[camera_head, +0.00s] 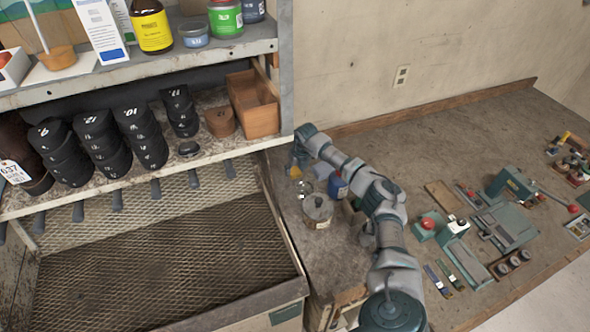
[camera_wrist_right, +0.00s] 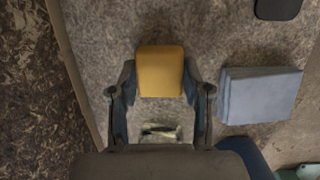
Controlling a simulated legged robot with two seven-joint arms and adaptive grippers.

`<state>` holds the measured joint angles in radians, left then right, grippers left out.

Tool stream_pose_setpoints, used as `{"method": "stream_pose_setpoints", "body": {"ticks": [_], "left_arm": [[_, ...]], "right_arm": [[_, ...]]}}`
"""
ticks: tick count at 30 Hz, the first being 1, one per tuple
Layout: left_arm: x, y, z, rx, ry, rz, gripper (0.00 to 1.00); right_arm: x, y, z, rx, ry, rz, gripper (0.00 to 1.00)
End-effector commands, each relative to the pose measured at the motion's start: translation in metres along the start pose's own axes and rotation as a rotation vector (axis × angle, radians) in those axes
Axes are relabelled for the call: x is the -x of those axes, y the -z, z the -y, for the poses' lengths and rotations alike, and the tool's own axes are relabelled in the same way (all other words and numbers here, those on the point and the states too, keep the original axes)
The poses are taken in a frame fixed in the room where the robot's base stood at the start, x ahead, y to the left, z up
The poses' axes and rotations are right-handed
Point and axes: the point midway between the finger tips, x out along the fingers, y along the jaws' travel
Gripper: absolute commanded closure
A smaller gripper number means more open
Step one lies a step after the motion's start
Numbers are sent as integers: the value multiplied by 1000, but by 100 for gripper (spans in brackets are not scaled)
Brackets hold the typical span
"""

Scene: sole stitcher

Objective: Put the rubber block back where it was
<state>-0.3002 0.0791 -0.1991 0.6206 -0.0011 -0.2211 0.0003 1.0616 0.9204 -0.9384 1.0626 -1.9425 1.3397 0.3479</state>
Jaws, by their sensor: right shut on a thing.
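The rubber block appears to be the yellow-orange block (camera_wrist_right: 160,72) in the right wrist view. My right gripper (camera_wrist_right: 159,88) is shut on it, with one finger on each side. In the head view the block (camera_head: 299,156) is a small yellow patch below the right gripper (camera_head: 298,163), at the back left corner of the workbench. The gripper's fingers are small there and partly hidden. I cannot tell whether the block touches the bench top. My left gripper is not in view.
A blue-grey block (camera_wrist_right: 260,95) lies right of the gripper. A round tin (camera_head: 317,210) and a blue container (camera_head: 337,187) stand close by on the workbench (camera_head: 420,130). The shelf (camera_head: 150,180) with black numbered heels is left. A small press (camera_head: 508,190) stands right.

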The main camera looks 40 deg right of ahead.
Motion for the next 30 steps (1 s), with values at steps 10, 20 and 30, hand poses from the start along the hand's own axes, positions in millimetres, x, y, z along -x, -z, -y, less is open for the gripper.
{"method": "stream_pose_setpoints", "body": {"ticks": [10,20,30], "left_arm": [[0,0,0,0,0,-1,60],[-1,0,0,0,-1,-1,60],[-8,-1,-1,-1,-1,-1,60]], "right_arm": [[0,0,0,0,0,0,27],[10,-1,0,0,-1,1,27],[80,-1,0,0,-1,4,27]]}}
